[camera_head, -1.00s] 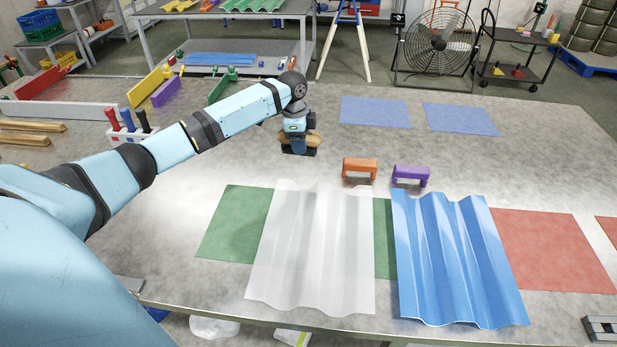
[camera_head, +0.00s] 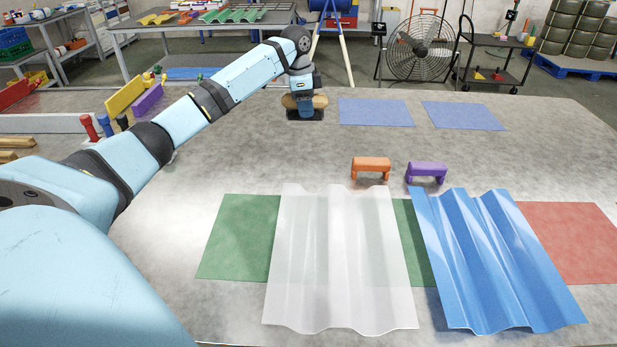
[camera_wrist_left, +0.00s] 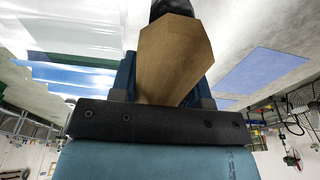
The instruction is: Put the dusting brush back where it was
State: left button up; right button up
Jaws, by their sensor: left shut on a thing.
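The dusting brush (camera_head: 320,101) has a tan wooden body and a dark lower part. My left gripper (camera_head: 304,103) is shut on it near the back of the table, just left of the left blue mat. In the left wrist view the brush's wooden body (camera_wrist_left: 172,62) sits between the jaws of the left gripper (camera_wrist_left: 166,80), with a dark part beyond it. I cannot tell whether the brush touches the table. My right gripper is not in view.
A clear corrugated sheet (camera_head: 342,260) and a blue one (camera_head: 495,260) lie in front, over green (camera_head: 240,235) and red (camera_head: 570,235) mats. Orange (camera_head: 371,164) and purple (camera_head: 427,168) blocks stand behind them. Two blue mats (camera_head: 375,112) (camera_head: 462,116) lie bare at the back.

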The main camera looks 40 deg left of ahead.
pick_arm(q)
notch_tip(320, 180, down, 15)
jog(key=shift+b, duration=1.1)
notch_tip(320, 180, down, 4)
jog(key=shift+f+b, duration=0.15)
jog(key=shift+b, duration=0.25)
jog(key=shift+f, duration=0.2)
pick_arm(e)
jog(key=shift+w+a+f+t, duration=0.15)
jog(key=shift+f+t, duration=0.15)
pick_arm(q)
jog(key=shift+f, duration=0.1)
jog(key=o, duration=1.1)
jog(key=shift+c, duration=0.2)
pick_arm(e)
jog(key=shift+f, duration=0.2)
pick_arm(q)
notch_tip(320, 180, up, 12)
jog(key=s+a+p, duration=0.1)
jog(key=p, duration=0.1)
jog(key=shift+a, duration=0.15)
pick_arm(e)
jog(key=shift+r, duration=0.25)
